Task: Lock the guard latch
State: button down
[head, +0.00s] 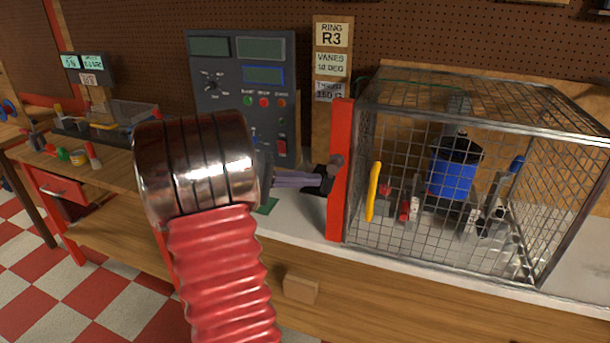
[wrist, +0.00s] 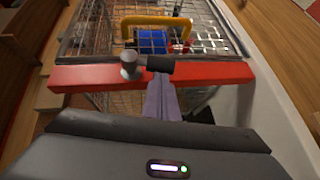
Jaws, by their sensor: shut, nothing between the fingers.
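The guard is a wire mesh cage (head: 455,110) with a red front post (head: 341,190); in the wrist view the post appears as a red bar (wrist: 215,72).
A grey control panel (head: 243,85) stands behind my arm. A wooden block (head: 301,287) is at the bench's front. Tools lie on the bench at left.

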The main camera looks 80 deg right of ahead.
jog(key=shift+s+f, duration=0.55)
jog(key=shift+f, duration=0.15)
jog(key=w+a, duration=0.3)
jog(key=w, duration=0.9)
jog(key=shift+w+a, duration=0.35)
dwell(0.5)
